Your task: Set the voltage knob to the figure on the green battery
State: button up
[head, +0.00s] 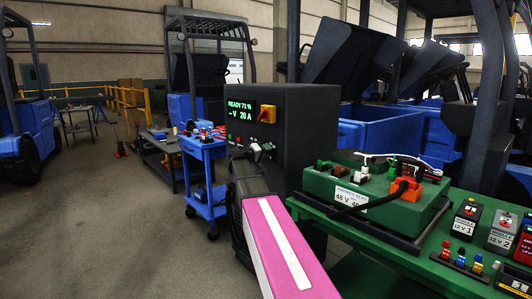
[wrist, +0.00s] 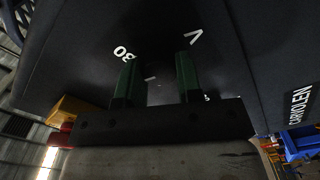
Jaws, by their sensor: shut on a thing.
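The green battery (head: 322,184) sits on a green bench at the right. Its white label (head: 351,197) reads 48 V, then a figure that looks like 40. The dark charger cabinet (head: 312,130) stands left of it. Its display (head: 240,110) reads READY 71 %, a dash before V, and 20 A. My gripper (head: 257,150) is at the cabinet's front, below the display. In the wrist view its two green fingers (wrist: 157,75) are shut on the dark voltage knob (wrist: 154,88), which barely stands out from the dark panel. An 80 and a V show around it; other dial figures are hidden.
A red switch on yellow (head: 267,114) is on the cabinet, close to the gripper. Cables and an orange connector (head: 405,190) lie on the battery. Smaller 12 V modules (head: 466,219) stand on the bench. A blue cart (head: 207,170) is at the left, with open floor beyond.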

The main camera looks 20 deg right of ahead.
jog(key=shift+n, duration=1.2)
jog(key=shift+f, duration=0.1)
jog(key=o, duration=0.9)
jog(key=shift+o, duration=0.2)
jog(key=shift+a, duration=0.15)
jog(key=v, duration=1)
jog(key=shift+a, duration=0.25)
jog(key=shift+s, duration=0.1)
